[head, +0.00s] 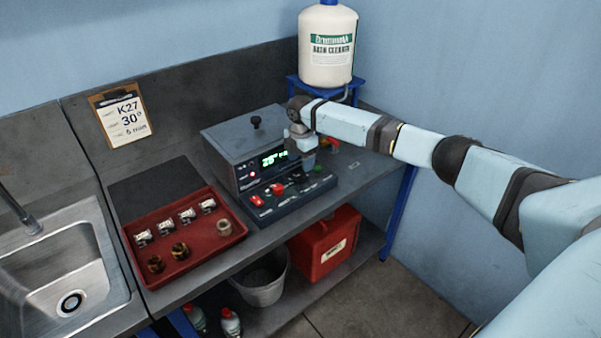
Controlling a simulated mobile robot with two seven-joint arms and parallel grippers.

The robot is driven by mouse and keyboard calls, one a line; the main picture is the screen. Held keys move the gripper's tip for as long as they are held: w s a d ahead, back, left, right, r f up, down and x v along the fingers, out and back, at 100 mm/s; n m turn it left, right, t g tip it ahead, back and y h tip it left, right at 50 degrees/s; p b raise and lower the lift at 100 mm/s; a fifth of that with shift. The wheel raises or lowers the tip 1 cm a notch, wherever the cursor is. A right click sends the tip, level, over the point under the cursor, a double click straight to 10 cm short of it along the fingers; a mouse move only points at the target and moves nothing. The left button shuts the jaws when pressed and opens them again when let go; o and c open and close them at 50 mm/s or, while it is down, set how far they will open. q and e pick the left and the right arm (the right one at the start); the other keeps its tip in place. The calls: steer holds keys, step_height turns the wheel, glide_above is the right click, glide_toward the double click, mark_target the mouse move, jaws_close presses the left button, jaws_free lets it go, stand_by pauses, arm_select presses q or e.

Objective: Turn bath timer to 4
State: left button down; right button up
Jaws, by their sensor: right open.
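The bath timer unit is a grey box (228,144) with a dark knob on its lid and a lit green display (274,158) on its front. A sloped control panel (265,213) in front carries red switches (257,200) and dark knobs; its markings are too small to read. My right gripper (303,168) points down over the right part of this panel, open. The arm hides part of the panel and box, and I cannot tell whether the fingers touch a knob. My left gripper is not in view.
A red tray (190,262) with several small parts lies left of the unit. A steel sink (40,275) is at far left. A clipboard (121,113) reading K27, 30° leans at the back. A white cleaner bottle (327,50) stands behind my arm.

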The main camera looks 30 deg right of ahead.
mark_target(300, 175)
step_height(300, 175, down, 6)
steer(key=shift+r, duration=0.1)
steer(key=c, duration=0.9)
steer(key=shift+p, duration=0.3)
